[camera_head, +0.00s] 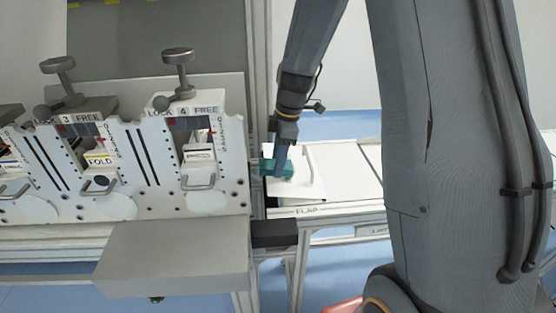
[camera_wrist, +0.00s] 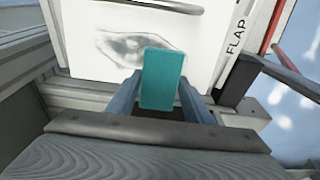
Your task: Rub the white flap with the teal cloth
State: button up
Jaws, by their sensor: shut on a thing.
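The white flap (camera_head: 311,172) lies to the right of the machine's panels, with "FLAP" lettered along its front edge. In the wrist view the flap (camera_wrist: 85,25) carries a grey, smudged ring-shaped mark (camera_wrist: 128,45). My gripper (camera_head: 282,163) is shut on the teal cloth (camera_head: 275,168), a folded block, over the flap's left part. In the wrist view the cloth (camera_wrist: 162,80) sits between the fingers of my gripper (camera_wrist: 160,95) and overlaps the mark's lower right part. I cannot tell whether the cloth touches the flap.
White machine panels with knobs and handles (camera_head: 198,150) stand to the left of the flap. A grey box (camera_head: 172,258) juts out in front of them. An upright metal post (camera_head: 258,80) stands close to the left of my gripper. More white surface (camera_head: 345,172) extends right of the flap.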

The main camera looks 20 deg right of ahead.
aim_at(288, 160)
jog(key=shift+a+f+b, duration=0.15)
jog(key=shift+f+b, duration=0.25)
jog(key=shift+f, duration=0.25)
jog(key=shift+s+d+f, duration=0.1)
jog(key=shift+s+d, duration=0.1)
jog(key=shift+d, duration=0.75)
jog(key=shift+s+d+f, duration=0.1)
jog(key=shift+s+d, duration=0.05)
jog(key=shift+d, duration=0.75)
jog(key=shift+s+d+f+b, duration=0.1)
jog(key=shift+d+f+b, duration=0.1)
jog(key=shift+d, duration=0.4)
jog(key=shift+s+d+f+b, duration=0.15)
jog(key=shift+d, duration=0.45)
jog(key=shift+s+d+f+b, duration=0.1)
jog(key=shift+d+f+b, duration=0.1)
jog(key=shift+d, duration=0.4)
jog(key=shift+w+d+r, duration=0.1)
jog(key=shift+w+d, duration=0.05)
jog(key=shift+w, duration=0.45)
jog(key=shift+w+d+r, duration=0.1)
jog(key=shift+w, duration=0.45)
jog(key=shift+w+a+r, duration=0.1)
jog(key=shift+w+a, duration=0.05)
jog(key=shift+a, duration=0.85)
jog(key=shift+w+a+r, duration=0.1)
jog(key=shift+w+a, duration=0.05)
jog(key=shift+a, duration=0.85)
